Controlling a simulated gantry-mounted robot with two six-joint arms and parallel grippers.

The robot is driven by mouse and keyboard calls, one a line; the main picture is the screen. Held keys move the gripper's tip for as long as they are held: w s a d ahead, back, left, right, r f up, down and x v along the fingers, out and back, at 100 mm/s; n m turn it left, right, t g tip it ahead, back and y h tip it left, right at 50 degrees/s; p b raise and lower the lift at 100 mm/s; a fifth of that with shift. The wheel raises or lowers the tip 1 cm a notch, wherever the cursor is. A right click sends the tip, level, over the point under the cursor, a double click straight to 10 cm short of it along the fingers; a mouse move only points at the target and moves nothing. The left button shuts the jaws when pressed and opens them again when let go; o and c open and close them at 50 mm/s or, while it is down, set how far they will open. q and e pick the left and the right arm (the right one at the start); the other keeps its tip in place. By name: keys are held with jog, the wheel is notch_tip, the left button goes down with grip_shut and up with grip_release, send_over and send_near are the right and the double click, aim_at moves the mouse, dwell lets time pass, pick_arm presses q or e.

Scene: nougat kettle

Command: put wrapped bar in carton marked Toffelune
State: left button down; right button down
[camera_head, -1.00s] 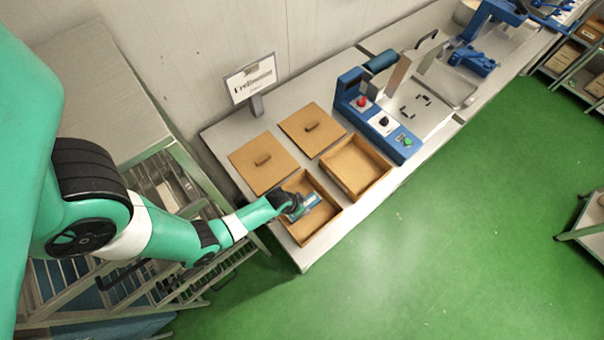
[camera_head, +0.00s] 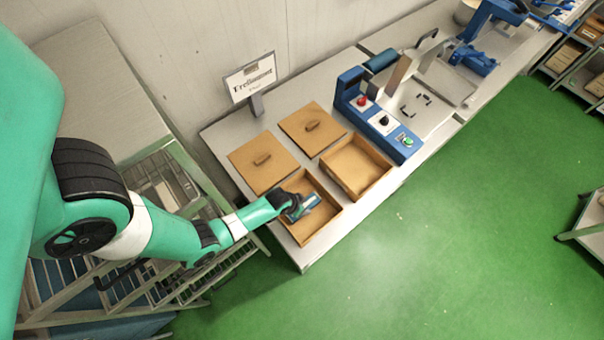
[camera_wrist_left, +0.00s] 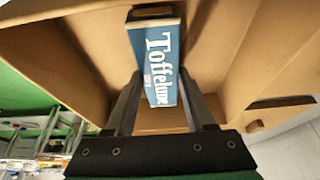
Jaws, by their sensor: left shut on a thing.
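The wrapped bar (camera_wrist_left: 160,55) is a blue-and-white box with "Toffelune" on its face, seen close up in the left wrist view. My left gripper (camera_wrist_left: 160,88) is shut on it, one finger along each side. In the head view the bar (camera_head: 309,203) and my left gripper (camera_head: 296,207) are within the walls of the near-left open brown carton (camera_head: 323,229). The carton (camera_wrist_left: 55,55) surrounds the bar in the wrist view. I cannot tell if the bar touches its floor. No mark is readable on the carton. My right gripper is not in view.
A second open carton (camera_head: 378,182) stands just right of the first. Two brown lids with handles (camera_head: 258,168) (camera_head: 308,138) lie behind them. A sign (camera_head: 250,78) stands at the back, its text unclear. A blue machine with buttons (camera_head: 384,128) is to the right.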

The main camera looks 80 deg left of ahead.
pick_arm(q)
jog(key=shift+f, duration=0.2)
jog(key=shift+c, duration=0.9)
grip_release()
jog(key=shift+o, duration=0.2)
jog(key=shift+o, duration=0.7)
notch_tip(320, 180, up, 8)
jog(key=p, duration=0.7)
jog(key=shift+p, duration=0.4)
